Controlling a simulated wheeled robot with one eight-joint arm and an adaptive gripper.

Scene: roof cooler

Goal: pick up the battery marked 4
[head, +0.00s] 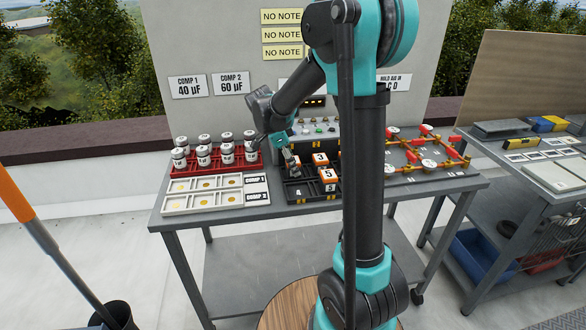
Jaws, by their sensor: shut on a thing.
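The black battery tray (298,196) sits at the front middle of the grey bench, with white labels 4 and 5 along its front edge. My gripper (291,163) reaches down from the upper left over the compartment labelled 4. It is shut on a small dark block, the battery marked 4 by its place; its number cannot be read and the fingers hide most of it. Beside it on the right stands an orange-and-black battery marked 5 (328,174), with a battery marked 3 (320,159) behind it. My arm hides the right part of the tray.
Left of the tray, white canisters (203,156) stand in a red rack (213,168). In front lie white trays with yellow discs (203,202). A control panel (316,128) is behind. Red-handled brass piping (420,155) lies right of my arm. A side cart (530,165) stands farther right.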

